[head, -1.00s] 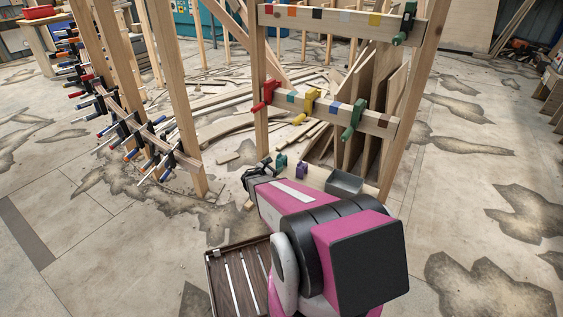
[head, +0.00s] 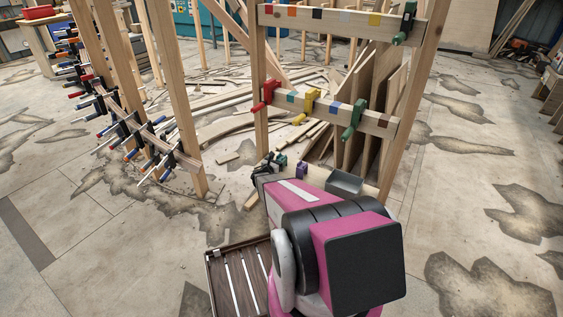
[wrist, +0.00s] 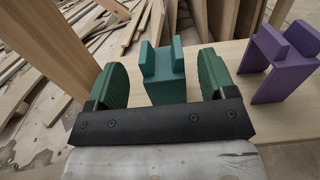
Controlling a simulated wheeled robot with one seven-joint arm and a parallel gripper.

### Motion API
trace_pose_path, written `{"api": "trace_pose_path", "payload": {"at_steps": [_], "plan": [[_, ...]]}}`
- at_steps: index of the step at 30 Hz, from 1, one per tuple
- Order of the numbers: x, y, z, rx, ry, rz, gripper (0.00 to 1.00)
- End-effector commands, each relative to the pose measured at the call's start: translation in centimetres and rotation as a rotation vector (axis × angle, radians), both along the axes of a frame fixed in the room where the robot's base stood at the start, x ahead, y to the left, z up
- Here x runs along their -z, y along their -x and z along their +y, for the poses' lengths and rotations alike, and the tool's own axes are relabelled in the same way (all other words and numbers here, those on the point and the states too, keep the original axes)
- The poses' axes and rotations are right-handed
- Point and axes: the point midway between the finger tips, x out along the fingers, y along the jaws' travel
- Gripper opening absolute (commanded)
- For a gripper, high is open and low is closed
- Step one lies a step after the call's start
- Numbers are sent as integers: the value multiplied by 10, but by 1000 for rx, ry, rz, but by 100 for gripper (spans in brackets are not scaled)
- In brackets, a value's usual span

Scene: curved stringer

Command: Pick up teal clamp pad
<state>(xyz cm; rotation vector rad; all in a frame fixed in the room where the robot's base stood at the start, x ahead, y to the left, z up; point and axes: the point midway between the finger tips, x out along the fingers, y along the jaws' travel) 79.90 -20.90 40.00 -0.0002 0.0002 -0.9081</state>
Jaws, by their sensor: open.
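The teal clamp pad (wrist: 164,74) stands upright on a pale wooden board in the wrist view, its two raised prongs at the top. My gripper (wrist: 162,66) is open, with one green-padded finger on each side of the pad in that view. Gaps show between the fingers and the pad, and I cannot tell how deep the pad sits between them. In the head view my gripper (head: 268,163) is at the board's left end, and the teal pad (head: 281,159) is partly hidden there.
A purple clamp pad (wrist: 283,62) stands on the board (wrist: 225,52) to the right of the teal one. A grey bin (head: 345,182) sits farther right. A wooden post (wrist: 45,40) rises close on the left. Clamps hang on the rail (head: 330,108) above.

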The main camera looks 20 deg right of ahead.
Motion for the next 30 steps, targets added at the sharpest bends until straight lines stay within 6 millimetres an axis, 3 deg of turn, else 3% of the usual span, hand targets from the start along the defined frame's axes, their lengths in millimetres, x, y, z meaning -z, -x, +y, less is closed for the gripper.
{"api": "trace_pose_path", "payload": {"at_steps": [6,14,15,20,30], "plan": [[4,-19,-26,2,-1,-1,77],[3,-21,-31,0,-1,1,77],[4,-21,-31,0,-1,1,73],[3,-21,-31,0,-1,1,23],[0,-21,-30,0,0,0,23]]}}
